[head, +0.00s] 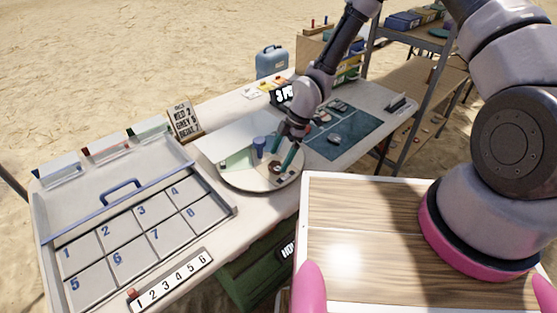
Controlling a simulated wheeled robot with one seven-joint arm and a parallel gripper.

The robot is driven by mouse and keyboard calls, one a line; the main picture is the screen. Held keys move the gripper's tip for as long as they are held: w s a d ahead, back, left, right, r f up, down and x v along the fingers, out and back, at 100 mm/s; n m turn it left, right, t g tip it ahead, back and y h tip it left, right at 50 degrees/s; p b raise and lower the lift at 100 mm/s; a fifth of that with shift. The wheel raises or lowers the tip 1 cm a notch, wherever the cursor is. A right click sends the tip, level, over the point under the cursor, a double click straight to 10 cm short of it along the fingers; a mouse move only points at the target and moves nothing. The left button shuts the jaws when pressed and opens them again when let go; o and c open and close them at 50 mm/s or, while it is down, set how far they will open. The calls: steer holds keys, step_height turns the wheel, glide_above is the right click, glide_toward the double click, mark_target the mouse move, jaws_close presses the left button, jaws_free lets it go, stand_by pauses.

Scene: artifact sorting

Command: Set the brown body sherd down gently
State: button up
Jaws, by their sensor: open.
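A small dark brown piece, likely the brown body sherd (275,168), lies on the pale round plate (240,183) in the middle of the table. The round plate also bears a blue upright post (259,147) and a pale green panel (237,160).
A grey tray with numbered cells (118,262) fills the left of the table. A numbered strip (170,280) lies in front. A dark green mat (352,143) with several dark pieces lies to the right. A sign (183,120) stands behind the plate.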

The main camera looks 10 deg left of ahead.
steer(key=v, duration=1)
steer(key=w+d+r+m+t+h, duration=0.2)
steer(key=d+r+m, duration=0.4)
steer(key=d+r, duration=0.45)
steer(key=w+d+r+m+t+h, duration=0.1)
steer(key=w+d+r+m+t, duration=0.15)
steer(key=d+r+m, duration=0.8)
steer(key=s+d+r+m+t, duration=0.2)
steer(key=s+r+m, duration=0.3)
steer(key=s+r, duration=0.3)
steer(key=s+d+r+m+t+y, duration=0.1)
steer(key=s+d+r+m, duration=0.3)
steer(key=r, duration=0.9)
steer(key=s+m+t, duration=0.1)
steer(key=s+m, duration=0.1)
steer(key=s, duration=0.2)
steer(key=shift+d+t, duration=0.35)
steer(key=shift+d, duration=0.05)
